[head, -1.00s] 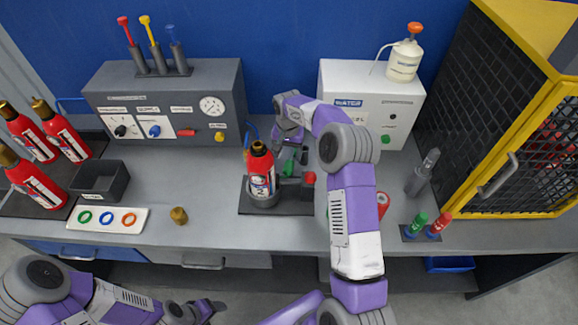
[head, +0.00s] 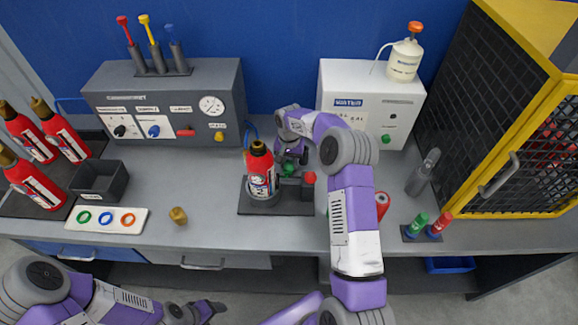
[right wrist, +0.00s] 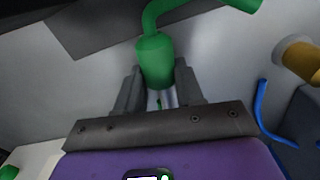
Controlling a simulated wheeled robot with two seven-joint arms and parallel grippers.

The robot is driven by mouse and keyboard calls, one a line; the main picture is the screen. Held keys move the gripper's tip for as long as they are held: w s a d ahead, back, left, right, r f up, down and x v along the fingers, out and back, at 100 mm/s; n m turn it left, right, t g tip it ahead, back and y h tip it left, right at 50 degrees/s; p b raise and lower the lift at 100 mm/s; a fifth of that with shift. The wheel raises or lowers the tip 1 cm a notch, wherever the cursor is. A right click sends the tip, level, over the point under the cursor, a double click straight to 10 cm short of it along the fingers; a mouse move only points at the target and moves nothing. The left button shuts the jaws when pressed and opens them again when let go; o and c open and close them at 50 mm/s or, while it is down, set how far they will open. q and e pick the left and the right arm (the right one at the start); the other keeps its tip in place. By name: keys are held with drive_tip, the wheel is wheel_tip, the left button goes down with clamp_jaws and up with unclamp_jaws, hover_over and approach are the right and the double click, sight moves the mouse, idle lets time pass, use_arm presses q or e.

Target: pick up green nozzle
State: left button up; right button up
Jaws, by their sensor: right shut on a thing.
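The green nozzle (right wrist: 155,60), with a curved green tube at its end, is between the fingers of my right gripper (right wrist: 160,92) in the right wrist view. The fingers are shut on its body. In the head view my right gripper (head: 291,160) is just behind the extinguisher stand, and a bit of the green nozzle (head: 289,169) shows below it. The arm and stand hide part of it, so I cannot tell whether it touches the bench. My left gripper (head: 208,309) is low in front of the bench, away from the objects; its jaws are unclear.
A red extinguisher (head: 261,172) stands upright in the dark stand (head: 282,208), close to my right gripper. A small holder with green (head: 417,224) and red (head: 439,224) pieces is right of my arm. The yellow-framed cage (head: 500,215) bounds the right.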

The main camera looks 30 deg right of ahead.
clamp_jaws()
drive_tip(key=shift+r, duration=0.15)
